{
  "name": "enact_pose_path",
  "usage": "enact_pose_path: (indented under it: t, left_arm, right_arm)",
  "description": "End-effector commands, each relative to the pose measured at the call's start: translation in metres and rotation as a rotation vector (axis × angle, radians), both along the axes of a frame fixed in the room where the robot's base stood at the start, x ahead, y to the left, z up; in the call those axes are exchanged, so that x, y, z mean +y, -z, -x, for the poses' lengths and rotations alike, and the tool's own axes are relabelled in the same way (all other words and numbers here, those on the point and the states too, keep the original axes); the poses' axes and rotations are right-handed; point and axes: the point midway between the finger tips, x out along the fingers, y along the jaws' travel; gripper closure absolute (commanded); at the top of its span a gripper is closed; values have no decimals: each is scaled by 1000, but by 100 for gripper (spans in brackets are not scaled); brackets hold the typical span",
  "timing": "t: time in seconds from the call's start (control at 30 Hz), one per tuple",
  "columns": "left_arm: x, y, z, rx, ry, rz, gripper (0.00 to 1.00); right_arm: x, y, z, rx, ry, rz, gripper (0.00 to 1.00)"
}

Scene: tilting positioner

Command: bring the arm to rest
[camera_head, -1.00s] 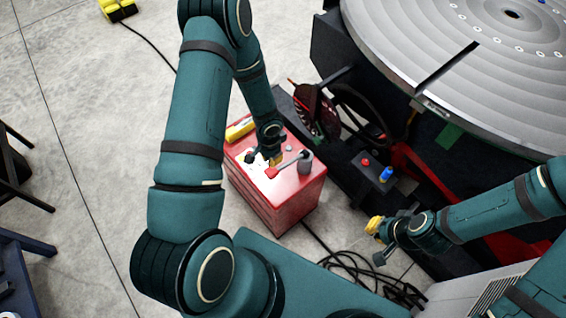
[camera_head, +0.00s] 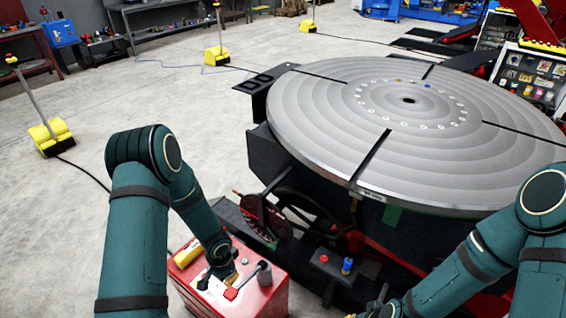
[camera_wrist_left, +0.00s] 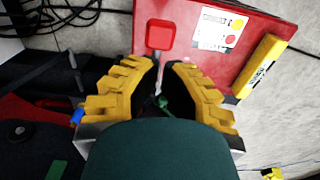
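My left gripper (camera_head: 229,277) is low over the red box (camera_head: 272,299) in the head view. My right arm (camera_head: 455,278) reaches to the bottom edge of the head view. Its gripper is mostly cut off there.
The positioner's round grey table (camera_head: 330,115) fills the right. A yellow block (camera_head: 188,253) lies on the box. A small pedestal with red and blue buttons (camera_head: 335,268) stands right of the box. The floor at left is open, with a yellow-based post (camera_head: 50,137) and cable.

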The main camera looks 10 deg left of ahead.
Motion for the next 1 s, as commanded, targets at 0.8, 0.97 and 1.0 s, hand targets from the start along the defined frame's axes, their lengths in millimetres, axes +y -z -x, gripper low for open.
enact_pose_path:
  t: [0.8, 0.97, 1.0]
  left_arm:
    - [-173, -53, 92, -62, -530, 376, 100]
    - [-174, -54, 94, -65, -546, 372, 100]
    - [-174, -54, 94, -65, -546, 372, 100]
  right_arm:
    - [0, 0, 0, 0, 0, 0, 100]
    - [0, 0, 0, 0, 0, 0, 100]
    - [0, 0, 0, 0, 0, 0, 100]
